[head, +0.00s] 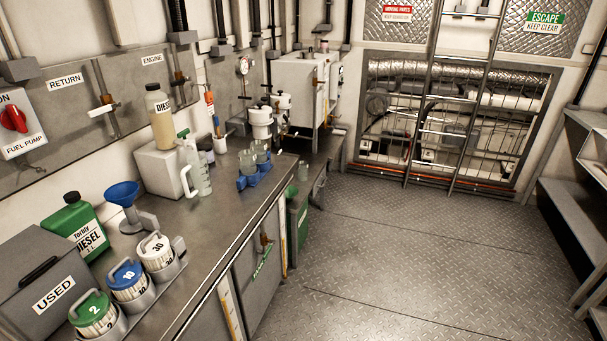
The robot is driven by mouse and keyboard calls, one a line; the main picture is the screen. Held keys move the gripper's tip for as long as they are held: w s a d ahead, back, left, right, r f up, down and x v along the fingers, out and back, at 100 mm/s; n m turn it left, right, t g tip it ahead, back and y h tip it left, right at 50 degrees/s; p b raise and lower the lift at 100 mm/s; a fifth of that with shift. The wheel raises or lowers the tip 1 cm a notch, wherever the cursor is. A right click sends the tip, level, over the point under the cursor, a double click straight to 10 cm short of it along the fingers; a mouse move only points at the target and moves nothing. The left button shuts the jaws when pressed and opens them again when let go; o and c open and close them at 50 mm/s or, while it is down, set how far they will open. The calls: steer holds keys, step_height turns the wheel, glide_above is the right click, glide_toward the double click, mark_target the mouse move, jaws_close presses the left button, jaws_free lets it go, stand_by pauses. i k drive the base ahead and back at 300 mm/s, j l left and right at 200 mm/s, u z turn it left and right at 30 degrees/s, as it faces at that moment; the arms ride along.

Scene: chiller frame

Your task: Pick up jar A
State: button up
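No label reading "A" can be made out on any jar. Two or more clear glass jars (263,152) stand close together in a blue holder (255,178) on the grey workbench (228,215); they are too small to tell one from another. A similar small clear vessel (303,171) sits farther back, to the right of the bench edge. I cannot tell which of these is jar A. My gripper and arm are not in view.
A clear jug (197,170), a diesel bottle (160,118) on a white block, a blue funnel (123,194), a green diesel can (78,228), numbered lidded pots (127,280) and a grey USED box (45,285) crowd the bench. The floor (400,250) is clear.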

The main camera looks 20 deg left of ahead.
mark_target(302, 169)
steer(key=u, duration=0.2)
steer(key=i+u, duration=0.3)
steer(key=i, duration=2.5)
steer(key=i+u, duration=0.1)
steer(key=i, duration=0.4)
steer(key=i+l+u, duration=0.1)
steer(key=i, duration=0.45)
steer(key=i+l+u, duration=0.1)
steer(key=i, duration=0.4)
steer(key=l, duration=0.1)
